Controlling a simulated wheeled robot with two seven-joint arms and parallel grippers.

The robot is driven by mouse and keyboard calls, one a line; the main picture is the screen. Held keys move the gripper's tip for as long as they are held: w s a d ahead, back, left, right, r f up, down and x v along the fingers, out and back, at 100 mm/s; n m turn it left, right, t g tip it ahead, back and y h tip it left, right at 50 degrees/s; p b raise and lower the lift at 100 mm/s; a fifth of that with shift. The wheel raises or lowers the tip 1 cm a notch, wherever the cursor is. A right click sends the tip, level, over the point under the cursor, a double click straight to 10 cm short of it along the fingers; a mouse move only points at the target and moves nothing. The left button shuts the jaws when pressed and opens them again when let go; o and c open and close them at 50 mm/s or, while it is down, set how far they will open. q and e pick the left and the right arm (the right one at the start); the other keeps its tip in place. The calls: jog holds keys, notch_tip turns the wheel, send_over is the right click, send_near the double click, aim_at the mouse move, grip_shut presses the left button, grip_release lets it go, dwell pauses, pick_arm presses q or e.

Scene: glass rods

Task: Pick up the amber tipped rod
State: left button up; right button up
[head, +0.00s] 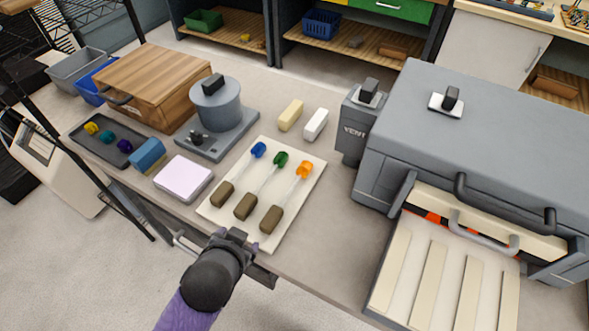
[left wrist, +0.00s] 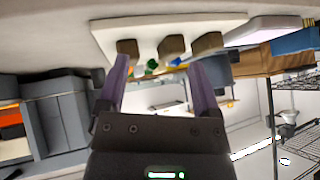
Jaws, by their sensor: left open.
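The amber tipped rod (head: 303,170) lies on a cream board (head: 317,183), rightmost of three rods, its brown handle (head: 271,219) towards the table's front edge. The green tipped rod (head: 280,159) lies in the middle and the blue tipped rod (head: 258,150) on the left. My left gripper (head: 250,257) is open and empty at the front edge, short of the handles. In the left wrist view the handles show beyond the open fingers (left wrist: 158,65); the leftmost handle (left wrist: 127,47) appears to be the amber rod's. My right gripper is not in view.
A large grey kiln (head: 480,130) with an open front and slatted shelf stands right of the board. A grey vent box (head: 357,130) and two small blocks (head: 303,119) stand behind. A pink-white pad (head: 184,177) and grey burner stand (head: 217,120) are on the left.

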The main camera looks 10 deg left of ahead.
pick_arm(q)
jog(key=w+d+r+m+t+h, duration=0.1)
jog(key=w+d+r+m+t, duration=0.2)
jog(key=w+r+t, duration=0.55)
jog(key=w+d+r+m+t+h, duration=0.2)
jog(key=d+r+m+h, duration=0.7)
jog(key=r, duration=0.2)
jog(key=s+d+m+g+h, duration=0.6)
jog(key=d+m+g+h, duration=0.35)
jog(key=m+g, duration=0.65)
jog(key=m+g+y, duration=0.3)
jog(key=m+y, duration=0.6)
jog(key=y, duration=1)
send_over(270, 219)
notch_tip(270, 219, down, 13)
jog(key=shift+d, duration=0.15)
jog(key=f+b, duration=0.1)
jog(key=f, duration=0.4)
jog(key=f+b, duration=0.1)
jog(key=f, duration=0.3)
jog(key=shift+a+f, duration=0.2)
jog(key=shift+f, duration=0.2)
grip_shut()
